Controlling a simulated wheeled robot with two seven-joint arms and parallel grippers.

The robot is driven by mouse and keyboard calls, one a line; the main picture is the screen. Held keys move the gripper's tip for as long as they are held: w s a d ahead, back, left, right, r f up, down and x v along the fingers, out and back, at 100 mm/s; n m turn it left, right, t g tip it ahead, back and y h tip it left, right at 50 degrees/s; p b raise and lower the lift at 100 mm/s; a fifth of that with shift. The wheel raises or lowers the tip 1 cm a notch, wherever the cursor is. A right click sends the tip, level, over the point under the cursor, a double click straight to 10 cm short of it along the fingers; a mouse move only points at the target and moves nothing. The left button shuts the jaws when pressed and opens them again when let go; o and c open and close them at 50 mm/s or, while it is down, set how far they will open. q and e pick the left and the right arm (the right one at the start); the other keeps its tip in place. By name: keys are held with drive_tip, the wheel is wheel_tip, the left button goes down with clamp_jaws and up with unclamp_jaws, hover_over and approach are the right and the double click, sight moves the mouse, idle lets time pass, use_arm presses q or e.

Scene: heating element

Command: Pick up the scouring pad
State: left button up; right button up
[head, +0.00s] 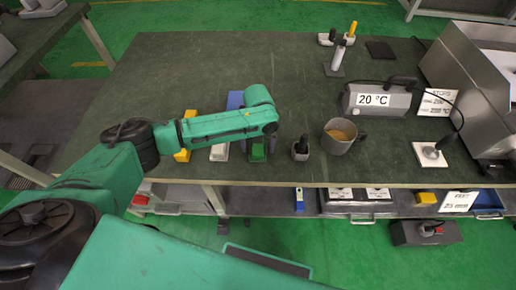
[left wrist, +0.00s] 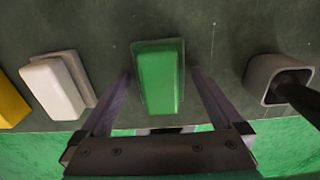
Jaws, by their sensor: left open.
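Nothing is held. I cannot tell exactly how high the fingertips are above the table. My right gripper is not in view.
A white block (left wrist: 55,87) and a yellow block (left wrist: 10,104) lie left of the green one. A grey holder with a dark handle (left wrist: 270,78) stands to the right. A mug (head: 339,137) and a grey heater-like device (head: 378,99) are further right. The table's front edge is close.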

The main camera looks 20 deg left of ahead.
use_arm(q)
drive_tip(key=c, duration=1.3)
drive_tip(key=shift+c, duration=0.2)
drive_tip(key=shift+r, duration=0.1)
wheel_tip(320, 180, up, 20)
drive_tip(key=p, duration=0.1)
drive_tip(key=shift+p, duration=0.4)
